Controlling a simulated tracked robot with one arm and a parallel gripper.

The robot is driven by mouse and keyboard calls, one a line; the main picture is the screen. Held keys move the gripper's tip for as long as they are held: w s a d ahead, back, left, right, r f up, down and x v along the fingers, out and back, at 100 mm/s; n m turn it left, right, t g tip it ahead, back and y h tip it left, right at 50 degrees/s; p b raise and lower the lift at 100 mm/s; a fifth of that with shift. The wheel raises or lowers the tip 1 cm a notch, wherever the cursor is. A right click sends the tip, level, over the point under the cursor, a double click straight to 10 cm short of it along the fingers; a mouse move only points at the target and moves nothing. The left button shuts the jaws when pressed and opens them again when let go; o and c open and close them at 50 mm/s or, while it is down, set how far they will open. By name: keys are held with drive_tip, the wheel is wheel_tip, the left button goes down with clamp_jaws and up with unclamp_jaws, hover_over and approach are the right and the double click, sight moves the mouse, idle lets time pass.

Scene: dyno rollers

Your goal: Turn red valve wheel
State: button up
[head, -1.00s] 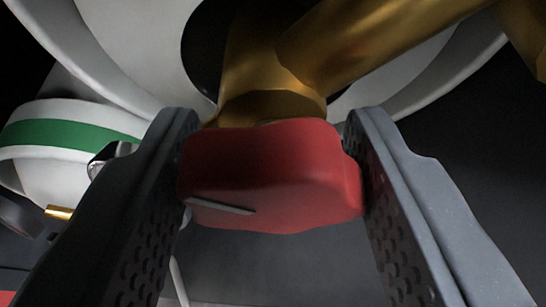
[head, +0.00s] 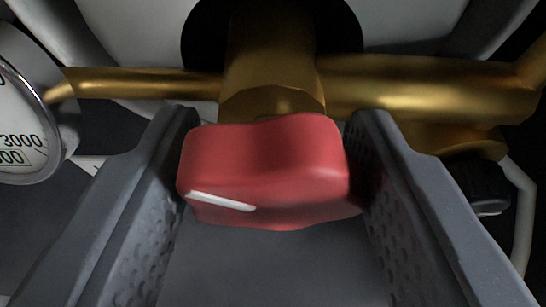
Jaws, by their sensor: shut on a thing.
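The red valve wheel (head: 270,165) is in the middle of the head view, with a white pointer mark on its lower left face. It sits in front of a brass valve body (head: 270,75). My gripper (head: 270,150) is shut on the wheel, with one grey ridged finger on its left and one on its right. The parts of the wheel's sides behind the fingers are hidden.
A round pressure gauge (head: 25,120) is at the left edge, joined to the valve by a thin brass pipe (head: 145,82). A thicker brass pipe (head: 430,88) runs right, with a black knob (head: 489,187) below it. A pale curved housing is behind.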

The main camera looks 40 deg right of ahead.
drive_tip(key=shift+s+d+f+n+g+h, duration=0.1)
drive_tip(key=shift+n+g+h, duration=0.15)
drive_tip(key=shift+n+h, duration=0.25)
drive_tip(key=shift+d+f+n+g+h, duration=0.1)
drive_tip(key=shift+n+g+h, duration=0.2)
drive_tip(key=shift+n, duration=0.4)
drive_tip(key=o, duration=1)
drive_tip(key=shift+a+r, duration=0.1)
drive_tip(key=shift+a+r, duration=0.1)
drive_tip(key=shift+a, duration=0.1)
drive_tip(key=p+v, duration=0.4)
drive_tip(key=v, duration=0.9)
drive_tip(key=shift+s, duration=0.2)
drive_tip(key=shift+a, duration=0.1)
